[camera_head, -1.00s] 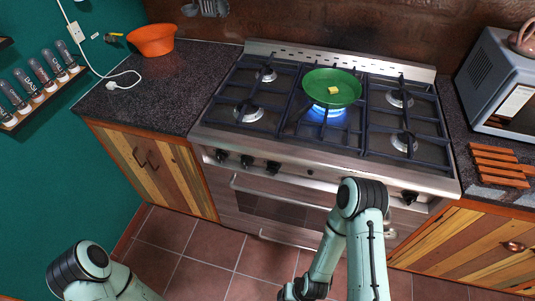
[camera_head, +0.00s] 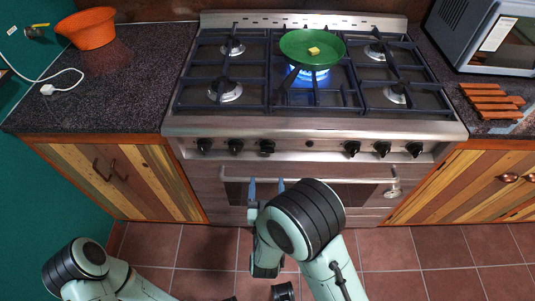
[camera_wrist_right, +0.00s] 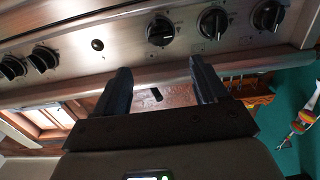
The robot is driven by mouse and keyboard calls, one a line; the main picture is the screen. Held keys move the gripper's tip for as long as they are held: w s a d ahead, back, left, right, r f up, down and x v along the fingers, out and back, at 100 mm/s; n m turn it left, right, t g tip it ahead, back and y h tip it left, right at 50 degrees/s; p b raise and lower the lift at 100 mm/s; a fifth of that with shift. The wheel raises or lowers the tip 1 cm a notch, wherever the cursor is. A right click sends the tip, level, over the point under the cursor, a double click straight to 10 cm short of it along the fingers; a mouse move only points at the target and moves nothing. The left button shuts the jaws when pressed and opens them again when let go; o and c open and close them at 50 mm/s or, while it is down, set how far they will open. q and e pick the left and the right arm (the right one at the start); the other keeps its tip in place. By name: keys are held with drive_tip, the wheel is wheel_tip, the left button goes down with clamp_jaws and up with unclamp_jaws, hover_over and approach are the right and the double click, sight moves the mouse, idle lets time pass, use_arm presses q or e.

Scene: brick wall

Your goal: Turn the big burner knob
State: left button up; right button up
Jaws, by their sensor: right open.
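The stove front carries a row of black knobs: three on the left, the third (camera_head: 267,147) nearest my right gripper, and three on the right, the innermost (camera_head: 353,149) right of a small black button (camera_head: 309,143). I cannot tell which is the big burner's. The middle burner's blue flame (camera_head: 307,73) burns under a green pan (camera_head: 313,47). My right gripper (camera_head: 267,187) is open and empty, in front of the oven handle and below the third knob. In the right wrist view its open fingers (camera_wrist_right: 160,76) are apart from that knob (camera_wrist_right: 161,31).
The oven handle (camera_head: 335,180) runs across below the knobs, with a round dial (camera_head: 393,191) near its right end. Counters with an orange bowl (camera_head: 90,28) and a microwave (camera_head: 487,32) flank the stove. The tiled floor in front is clear.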

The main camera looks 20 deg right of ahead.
sight(267, 152)
drive_tip(key=x, duration=1.1)
drive_tip(key=shift+w+f, duration=0.1)
drive_tip(key=c, duration=1.1)
